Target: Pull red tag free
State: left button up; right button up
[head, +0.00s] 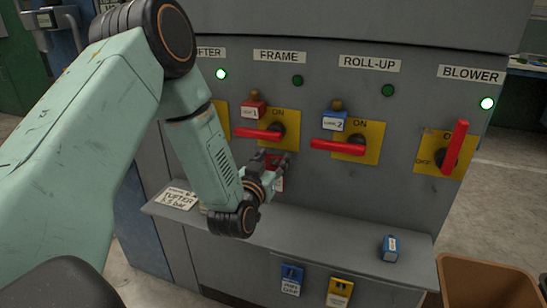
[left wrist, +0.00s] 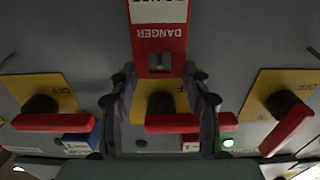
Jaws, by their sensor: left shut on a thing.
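The red tag (head: 273,160) is in front of the grey panel, just below the FRAME switch (head: 265,133). In the left wrist view the tag (left wrist: 160,42) shows DANGER lettering, upside down, and a square hole near its end. My left gripper (head: 277,167) is shut on the tag, with a finger at each side edge in the left wrist view (left wrist: 160,75). A red padlock (head: 253,112) sits at the FRAME switch, whose red handle lies nearly level. I cannot tell whether the tag is still attached to anything. My right gripper is not in view.
The ROLL-UP switch (head: 350,143) carries a blue padlock (head: 334,121). The BLOWER handle (head: 455,148) stands upright. A brown bin (head: 487,284) stands at the lower right.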

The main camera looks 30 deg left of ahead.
pick_arm(q)
jog(key=shift+p+v, duration=0.45)
jog(key=shift+v, duration=0.95)
jog(key=shift+s+d, duration=0.15)
jog(key=shift+s, duration=0.35)
jog(key=p+v, duration=0.1)
jog(key=v, duration=0.2)
jog(key=shift+s, duration=0.35)
jog(key=shift+d, duration=0.1)
